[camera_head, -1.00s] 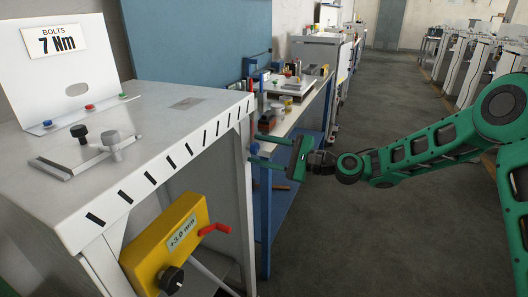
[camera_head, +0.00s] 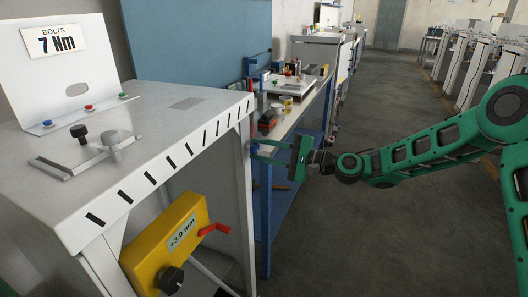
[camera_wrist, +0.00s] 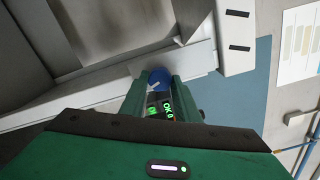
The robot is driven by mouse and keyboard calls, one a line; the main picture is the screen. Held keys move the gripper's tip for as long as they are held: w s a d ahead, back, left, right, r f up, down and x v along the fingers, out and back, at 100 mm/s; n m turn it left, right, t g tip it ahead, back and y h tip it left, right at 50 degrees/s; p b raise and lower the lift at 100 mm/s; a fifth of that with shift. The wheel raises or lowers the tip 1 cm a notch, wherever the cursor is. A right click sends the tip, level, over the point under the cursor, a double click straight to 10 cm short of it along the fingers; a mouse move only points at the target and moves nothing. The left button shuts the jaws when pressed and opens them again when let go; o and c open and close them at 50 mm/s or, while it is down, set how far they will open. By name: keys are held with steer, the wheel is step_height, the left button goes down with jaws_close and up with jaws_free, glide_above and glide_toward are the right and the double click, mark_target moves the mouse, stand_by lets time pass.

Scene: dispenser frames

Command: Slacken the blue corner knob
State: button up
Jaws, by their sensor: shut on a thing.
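The blue corner knob (camera_head: 253,149) sits on the front right leg of the grey metal cabinet (camera_head: 150,135), below its top corner. My gripper (camera_head: 256,151) reaches it from the right, its two green fingers pointing left. In the wrist view the round blue knob (camera_wrist: 158,77) lies between the fingertips, against the pale frame bar (camera_wrist: 90,87). My gripper is shut on the knob. The fingers hide part of its sides. Green lit text shows between the fingers, partly cut off.
A yellow box (camera_head: 150,250) marked "+3.0 mm" hangs under the cabinet top, with a red crank (camera_head: 215,229) and a black knob (camera_head: 172,280). A blue-legged bench (camera_head: 265,220) with tools stands close behind the gripper. The floor (camera_head: 350,240) on the right is open.

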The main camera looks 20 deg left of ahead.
steer(key=n, duration=0.3)
steer(key=shift+n, duration=0.3)
steer(key=n, duration=0.4)
steer(key=shift+f+n, duration=0.1)
steer(key=shift+n, duration=0.2)
steer(key=n, duration=0.4)
steer(key=shift+s+f, duration=0.1)
steer(key=shift+n, duration=1.7)
steer(key=shift+f, duration=0.1)
steer(key=o, duration=1)
steer(key=shift+o, duration=0.2)
steer(key=shift+r, duration=0.2)
